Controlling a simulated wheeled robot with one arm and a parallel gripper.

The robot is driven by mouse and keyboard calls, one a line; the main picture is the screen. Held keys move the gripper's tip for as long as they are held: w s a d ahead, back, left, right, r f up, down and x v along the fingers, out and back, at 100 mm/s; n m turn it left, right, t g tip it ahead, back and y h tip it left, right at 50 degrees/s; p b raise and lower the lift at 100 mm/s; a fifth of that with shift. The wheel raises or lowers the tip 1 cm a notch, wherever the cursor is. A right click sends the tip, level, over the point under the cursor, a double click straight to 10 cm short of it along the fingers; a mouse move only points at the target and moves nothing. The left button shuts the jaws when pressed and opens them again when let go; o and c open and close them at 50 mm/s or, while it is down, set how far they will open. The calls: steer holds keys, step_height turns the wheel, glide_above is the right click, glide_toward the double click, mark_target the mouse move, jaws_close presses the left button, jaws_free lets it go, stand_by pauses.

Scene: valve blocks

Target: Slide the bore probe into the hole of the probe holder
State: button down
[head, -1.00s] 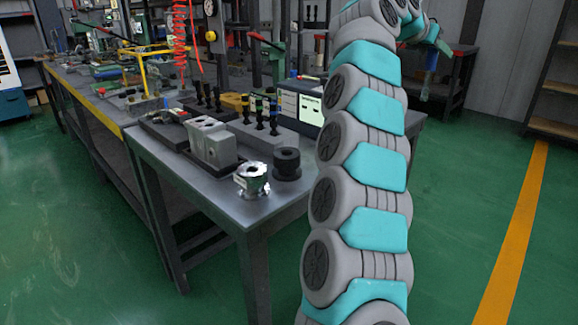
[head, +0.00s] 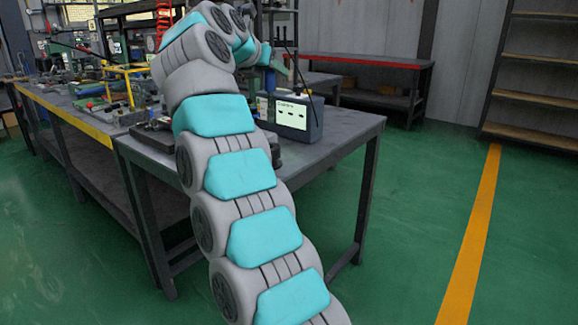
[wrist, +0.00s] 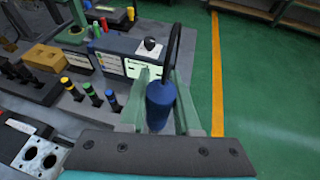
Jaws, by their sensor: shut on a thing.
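My gripper (wrist: 163,84), with pale green fingers, is shut on the bore probe (wrist: 160,105), a blue cylinder with a black cable rising from its top. In the head view my gripper (head: 274,60) is above the far part of the bench, and the blue probe (head: 270,80) hangs below it, behind the display box as seen from there. The probe's lower end is hidden in the wrist view. I cannot make out a probe holder for certain.
The display box (head: 290,115) stands on the grey bench (head: 345,130). The wrist view shows several ringed black plug gauges (wrist: 92,94), a yellow block (wrist: 45,57) and a metal block with bores (wrist: 38,157). Green floor is open right of the bench.

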mark_target(272, 110)
steer(key=f+b, duration=0.3)
steer(key=a+f+b, duration=0.1)
steer(key=f, duration=0.1)
steer(key=shift+s, duration=0.25)
steer(key=shift+d+f+b, duration=0.15)
steer(key=shift+f+b, duration=2)
steer(key=shift+f, duration=0.35)
steer(key=shift+f, duration=0.2)
steer(key=c, duration=0.6)
jaws_free()
steer(key=shift+r, duration=0.1)
steer(key=shift+r, duration=0.2)
steer(key=b+v, duration=0.1)
steer(key=v, duration=1.1)
